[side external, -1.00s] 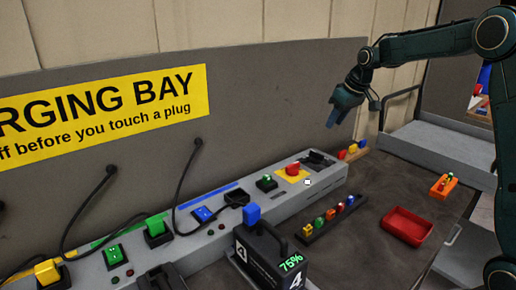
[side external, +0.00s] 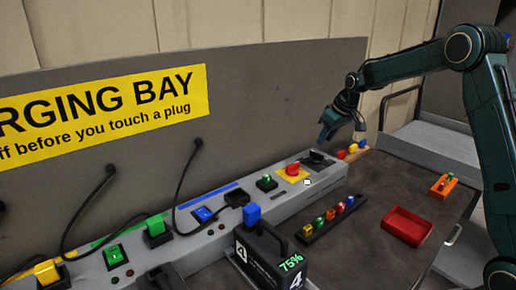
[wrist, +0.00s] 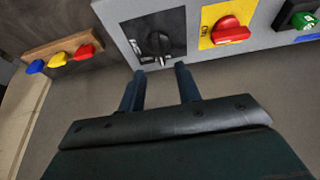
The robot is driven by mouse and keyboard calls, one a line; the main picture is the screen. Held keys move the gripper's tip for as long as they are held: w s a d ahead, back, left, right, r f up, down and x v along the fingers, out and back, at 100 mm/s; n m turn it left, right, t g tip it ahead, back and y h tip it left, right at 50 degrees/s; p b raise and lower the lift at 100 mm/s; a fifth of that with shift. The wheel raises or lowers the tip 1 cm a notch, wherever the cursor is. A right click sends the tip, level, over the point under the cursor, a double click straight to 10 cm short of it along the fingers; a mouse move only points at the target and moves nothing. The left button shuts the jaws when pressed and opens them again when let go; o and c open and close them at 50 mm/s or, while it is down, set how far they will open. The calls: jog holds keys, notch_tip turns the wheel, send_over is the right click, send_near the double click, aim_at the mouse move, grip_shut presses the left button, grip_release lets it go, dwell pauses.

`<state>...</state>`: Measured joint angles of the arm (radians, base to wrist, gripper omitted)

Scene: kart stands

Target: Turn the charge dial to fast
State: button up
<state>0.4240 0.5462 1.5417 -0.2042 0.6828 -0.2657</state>
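The charge dial appears to be the black knob (wrist: 158,44) with a pale pointer mark, on a black plate at the top of the wrist view. I cannot read its setting. In the side view its dark plate (side external: 318,157) is at the far right end of the grey console, and the knob is hard to make out. My gripper (wrist: 160,74) is open and empty, its two fingertips apart just short of the dial's plate in the wrist view. In the side view my gripper (side external: 326,138) hangs above that end of the console, not touching it.
A red knob (wrist: 229,30) on a yellow plate sits beside the dial, then a green switch (wrist: 302,20). A wooden rack (wrist: 62,53) with coloured plugs lies on the other side. A red tray (side external: 408,226) and black plug rack (side external: 331,219) stand on the table.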

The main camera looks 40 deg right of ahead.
aim_at(317, 153)
jog(key=shift+x, duration=3.35)
jog(key=shift+c, duration=0.2)
grip_shut()
